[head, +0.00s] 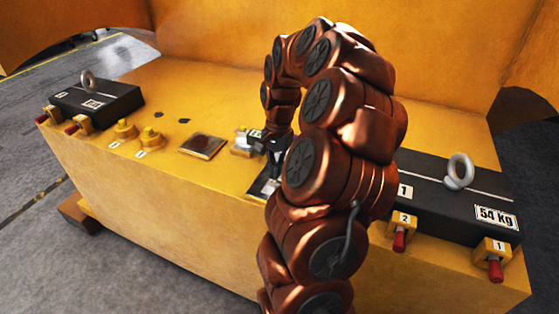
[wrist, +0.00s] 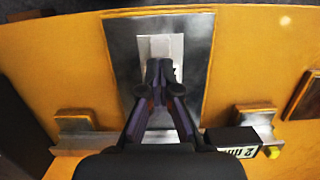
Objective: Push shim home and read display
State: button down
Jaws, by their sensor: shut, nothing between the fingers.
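My gripper (wrist: 160,75) is shut and empty, its fingertips over a pale metal strip (wrist: 165,45), which looks like the shim, on a dark steel plate (wrist: 120,60) in the wrist view. A label on the strip is mostly hidden by the fingers. I cannot tell whether the fingertips touch the strip. In the head view my gripper (head: 272,180) points down at the casting's top, and the plate (head: 259,190) is partly covered by my arm. A dark block marked "2 mm" (wrist: 230,140) sits right of the fingers in a metal holder. I cannot make out a lit display.
A black weight (head: 435,198) marked "54 kg" with a lifting eye stands right, near red-handled latches (head: 399,240). Another black weight (head: 95,102) stands left, near yellow knobs (head: 125,130) and a dark square plate (head: 202,145). A yellow wall (head: 430,60) rises behind.

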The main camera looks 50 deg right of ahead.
jog(key=shift+s+a+r, duration=0.1)
jog(key=shift+s+a, duration=0.15)
jog(key=shift+a, duration=0.6)
jog(key=shift+a+p, duration=0.15)
jog(key=shift+p, duration=0.5)
jog(key=shift+f, duration=0.4)
jog(key=shift+f+b, duration=0.4)
jog(key=shift+f, duration=0.05)
jog(key=shift+s+f+b, duration=0.1)
jog(key=shift+f+b, duration=0.1)
jog(key=shift+b, duration=0.1)
